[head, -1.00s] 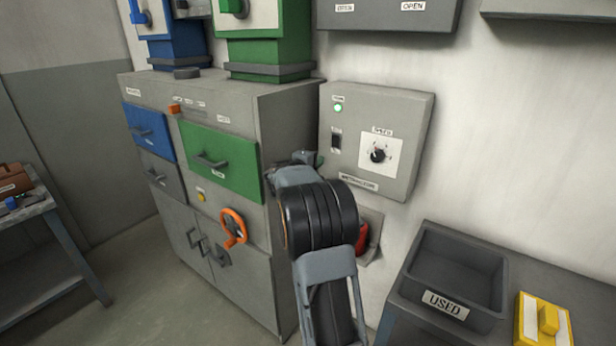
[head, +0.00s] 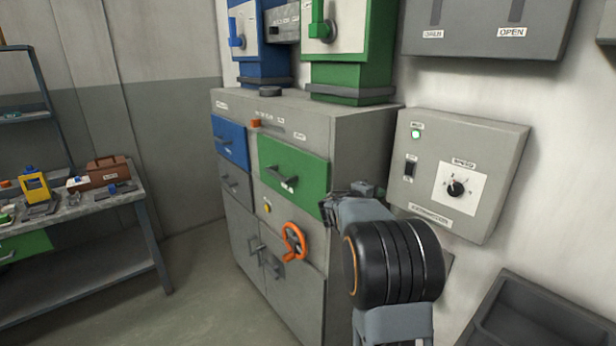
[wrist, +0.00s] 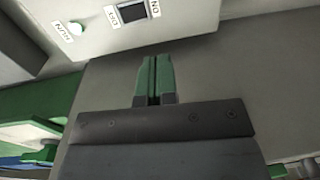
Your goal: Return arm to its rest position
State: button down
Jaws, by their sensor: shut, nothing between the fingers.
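My gripper shows in the wrist view (wrist: 154,80) with its two green fingers shut together and nothing between them. It is near the side of the grey cabinet (head: 362,140), with the control box in front of it. In the head view my arm reaches up from the bottom right, and its wrist hides the fingertips. The grey control box (head: 470,150) hangs on the wall to the right of my arm, with a lit green lamp (head: 415,134), a black switch (head: 410,166) and a dial (head: 456,188). The box also shows at the top of the wrist view (wrist: 180,12).
The cabinet front has a blue drawer (head: 230,142), a green drawer (head: 293,170) and an orange handwheel (head: 293,242). A workbench (head: 90,208) with tools and a brown toolbox (head: 108,171) stands at left. A dark bin (head: 520,310) is at lower right. Floor between bench and cabinet is clear.

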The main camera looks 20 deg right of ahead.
jog(key=s+a+f+m+g+y+p, duration=0.15)
jog(key=s+a+f+g+y, duration=0.25)
jog(key=s+a+f+y, duration=0.55)
jog(key=s+a+r+t+y+p, duration=0.1)
jog(key=s+a+y, duration=0.1)
jog(key=s+a, duration=0.2)
jog(key=s+a+r+m+t+y+p, duration=0.1)
jog(key=s+a, duration=0.3)
jog(key=a, duration=0.6)
jog(key=s+a+r+t+y+p, duration=0.1)
jog(key=s+a+y, duration=0.3)
jog(key=a, duration=0.4)
jog(key=shift+s, duration=0.6)
jog(key=shift+m, duration=0.25)
